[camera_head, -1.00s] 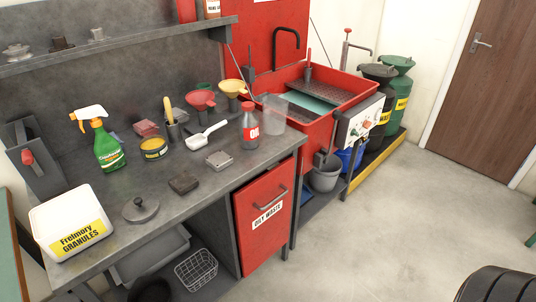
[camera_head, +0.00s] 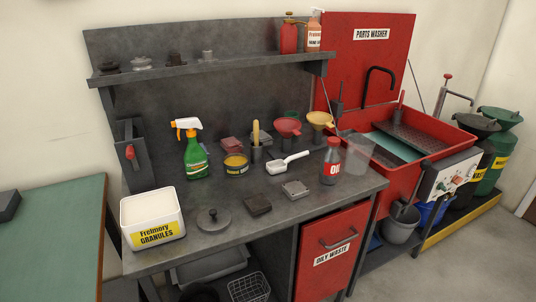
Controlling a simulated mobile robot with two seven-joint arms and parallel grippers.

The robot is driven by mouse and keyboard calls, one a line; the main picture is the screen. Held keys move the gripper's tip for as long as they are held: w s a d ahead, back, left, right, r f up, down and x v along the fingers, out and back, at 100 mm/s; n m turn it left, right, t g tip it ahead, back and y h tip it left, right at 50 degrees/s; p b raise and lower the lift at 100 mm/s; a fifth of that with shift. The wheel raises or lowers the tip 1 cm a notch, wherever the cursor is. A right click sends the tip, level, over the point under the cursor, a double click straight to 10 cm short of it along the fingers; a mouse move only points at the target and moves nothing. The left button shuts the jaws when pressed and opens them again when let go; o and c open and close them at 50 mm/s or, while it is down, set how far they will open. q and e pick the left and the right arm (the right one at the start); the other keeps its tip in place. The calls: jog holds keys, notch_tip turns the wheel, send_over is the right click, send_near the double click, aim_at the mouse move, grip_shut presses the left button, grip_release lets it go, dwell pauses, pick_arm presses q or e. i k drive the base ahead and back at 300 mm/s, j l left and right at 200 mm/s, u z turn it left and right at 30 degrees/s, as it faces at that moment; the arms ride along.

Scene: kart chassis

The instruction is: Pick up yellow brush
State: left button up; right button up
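A yellow handle (camera_head: 256,131), which looks like the brush, stands upright in a small dark cup (camera_head: 256,154) on the grey workbench (camera_head: 325,200). Its lower end is hidden inside the cup, so I cannot see any bristles. The cup stands behind a white scoop (camera_head: 288,163) and to the right of a round tin with a yellow top (camera_head: 236,164). Neither of my grippers shows in this view.
A green spray bottle (camera_head: 196,152), a red funnel (camera_head: 288,127), a yellow funnel (camera_head: 320,120) and an oil bottle (camera_head: 331,162) stand near the cup. A granules tub (camera_head: 152,220) is at the front left. A shelf (camera_head: 210,66) overhangs the back. A red parts washer (camera_head: 385,182) is at right.

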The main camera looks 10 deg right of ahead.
aim_at(256, 129)
jog(key=i+l, duration=0.1)
jog(key=l, duration=0.25)
jog(key=i+l, duration=0.15)
jog(key=l, duration=0.15)
jog(key=i+l, duration=0.1)
jog(key=l, duration=0.25)
jog(key=i+l, duration=0.1)
jog(key=l, duration=0.25)
jog(key=i+l, duration=0.1)
jog(key=l, duration=0.25)
